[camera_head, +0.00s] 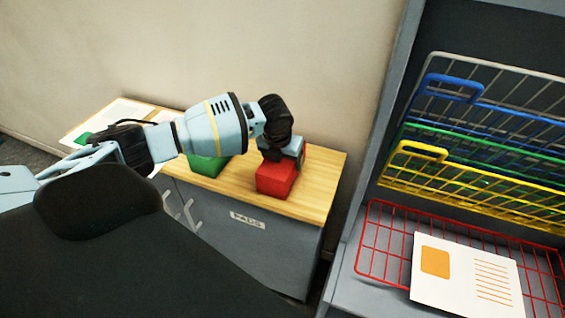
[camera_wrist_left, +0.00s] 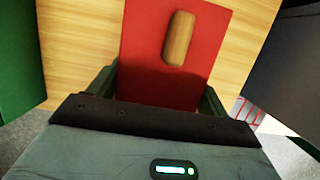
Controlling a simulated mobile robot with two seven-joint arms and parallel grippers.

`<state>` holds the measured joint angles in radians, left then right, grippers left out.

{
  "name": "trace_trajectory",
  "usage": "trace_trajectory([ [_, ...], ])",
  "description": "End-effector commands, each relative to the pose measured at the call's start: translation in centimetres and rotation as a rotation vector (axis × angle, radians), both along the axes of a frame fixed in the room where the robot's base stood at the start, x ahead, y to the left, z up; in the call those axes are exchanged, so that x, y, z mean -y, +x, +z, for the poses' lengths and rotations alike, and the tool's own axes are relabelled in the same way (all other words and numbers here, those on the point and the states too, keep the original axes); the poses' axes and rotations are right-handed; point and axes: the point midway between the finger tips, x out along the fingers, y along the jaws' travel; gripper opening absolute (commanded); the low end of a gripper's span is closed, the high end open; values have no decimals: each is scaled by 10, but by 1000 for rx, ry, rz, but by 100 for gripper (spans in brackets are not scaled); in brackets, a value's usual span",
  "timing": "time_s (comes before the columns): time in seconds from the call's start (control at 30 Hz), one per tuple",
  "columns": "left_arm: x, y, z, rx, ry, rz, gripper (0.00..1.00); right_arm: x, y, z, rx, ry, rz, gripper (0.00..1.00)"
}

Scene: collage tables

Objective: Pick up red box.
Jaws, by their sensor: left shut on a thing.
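The red box (camera_head: 278,179) rests on the right part of the wooden cabinet top, below my left gripper. In the left wrist view the red box (camera_wrist_left: 150,70) shows its red top with a tan wooden handle (camera_wrist_left: 179,39). My left gripper (camera_head: 284,152) reaches down onto the box from above and is shut on it. In the left wrist view the dark green fingers of my left gripper (camera_wrist_left: 158,92) lie along both sides of the box. My right gripper is not in view.
A green box (camera_head: 208,165) stands left of the red box, partly behind my arm. The wooden top (camera_head: 325,175) has free room at the right. Blue, green, yellow and red wire baskets (camera_head: 378,215) are at the right.

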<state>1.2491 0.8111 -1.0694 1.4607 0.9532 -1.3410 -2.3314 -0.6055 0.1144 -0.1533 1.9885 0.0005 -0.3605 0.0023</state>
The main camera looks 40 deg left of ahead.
Motion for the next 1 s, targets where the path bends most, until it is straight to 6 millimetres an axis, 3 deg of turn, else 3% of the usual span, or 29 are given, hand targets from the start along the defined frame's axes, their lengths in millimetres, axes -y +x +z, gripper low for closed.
trace_trajectory([
  [0.23,0,-1,32,3,0,-1,53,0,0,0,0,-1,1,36],
  [0.7,30,-97,39,1,1,-3,53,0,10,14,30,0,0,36],
  [1.0,44,-141,43,1,0,-1,53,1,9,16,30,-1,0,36],
])
